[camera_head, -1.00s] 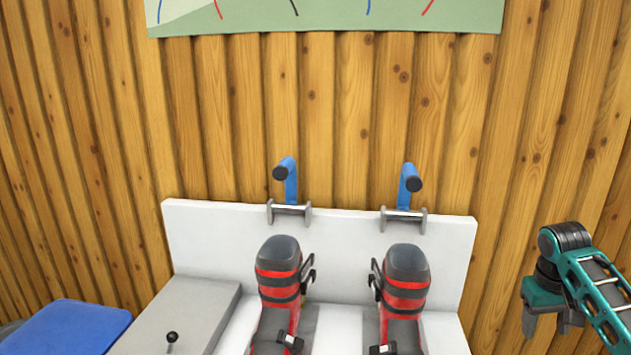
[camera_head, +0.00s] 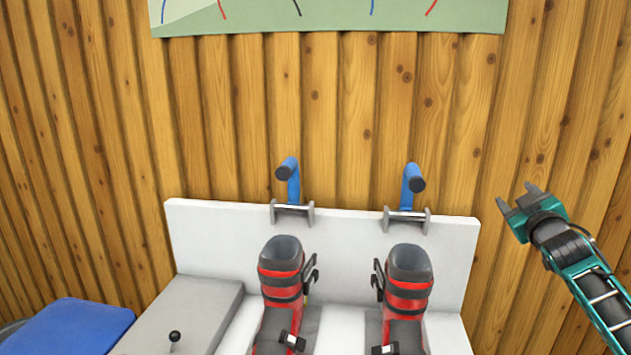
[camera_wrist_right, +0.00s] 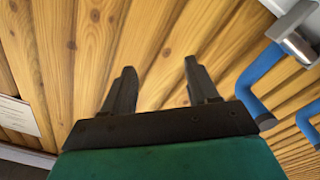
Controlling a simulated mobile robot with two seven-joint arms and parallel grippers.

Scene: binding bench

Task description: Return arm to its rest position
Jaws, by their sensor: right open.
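My right gripper (camera_head: 519,199) is raised in front of the wood wall, to the right of the white bench back. Its two dark fingers are apart with nothing between them, pointing up and left. The right wrist view also shows the gripper (camera_wrist_right: 156,80) with spread, empty fingers and wood planks beyond. My right arm (camera_head: 600,300) comes in from the lower right. My left gripper is not in view.
Two red and black boots (camera_head: 281,284) (camera_head: 408,283) stand at the white bench back (camera_head: 345,249). Blue handles (camera_head: 293,186) (camera_head: 412,188) rise above it. A grey box with a black-knobbed lever (camera_head: 174,338) and a blue seat (camera_head: 66,326) lie left.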

